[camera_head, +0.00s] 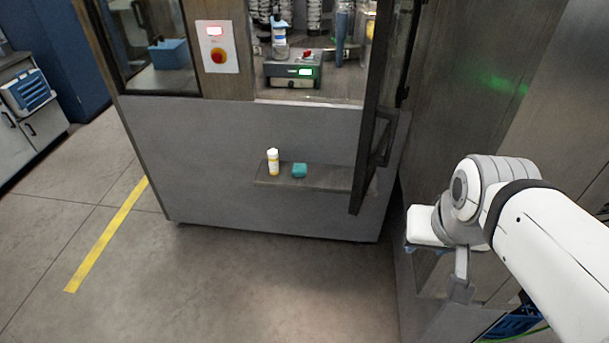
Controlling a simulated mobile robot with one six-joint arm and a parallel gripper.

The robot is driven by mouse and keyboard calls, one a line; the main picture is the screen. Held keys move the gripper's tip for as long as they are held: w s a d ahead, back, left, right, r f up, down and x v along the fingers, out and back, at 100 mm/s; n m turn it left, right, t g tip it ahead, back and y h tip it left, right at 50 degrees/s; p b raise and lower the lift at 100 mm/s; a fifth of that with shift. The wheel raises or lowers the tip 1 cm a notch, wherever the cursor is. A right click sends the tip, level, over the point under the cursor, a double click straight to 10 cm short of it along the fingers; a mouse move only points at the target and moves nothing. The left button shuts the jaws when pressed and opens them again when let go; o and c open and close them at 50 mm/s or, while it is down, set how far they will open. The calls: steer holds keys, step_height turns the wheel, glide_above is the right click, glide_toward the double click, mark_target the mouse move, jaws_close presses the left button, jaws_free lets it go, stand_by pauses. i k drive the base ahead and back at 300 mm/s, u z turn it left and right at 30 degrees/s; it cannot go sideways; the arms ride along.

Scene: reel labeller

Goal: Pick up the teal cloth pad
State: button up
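The teal cloth pad (299,170) is a small block-like bundle on a narrow shelf (325,181) on the front of the machine. It sits just right of a white bottle with a yellow label (273,162). My arm comes in from the right edge. My gripper (461,290) points down at the lower right, well to the right of the pad and apart from it. Its fingers are small and partly hidden, so I cannot tell whether they are open or shut.
An open machine door (371,130) stands out at the shelf's right end, between the pad and my arm. A panel with a red button (218,56) is above left. The floor in front (230,280) is clear. A blue crate (515,322) is at lower right.

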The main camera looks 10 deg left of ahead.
mark_target(299, 169)
steer(key=z, duration=0.05)
steer(key=k, duration=0.6)
steer(key=u, duration=0.75)
steer(key=i, duration=0.85)
steer(key=u, duration=0.8)
steer(key=i, duration=1.3)
steer(key=z, duration=0.75)
steer(key=i, duration=0.9)
steer(key=z, duration=0.75)
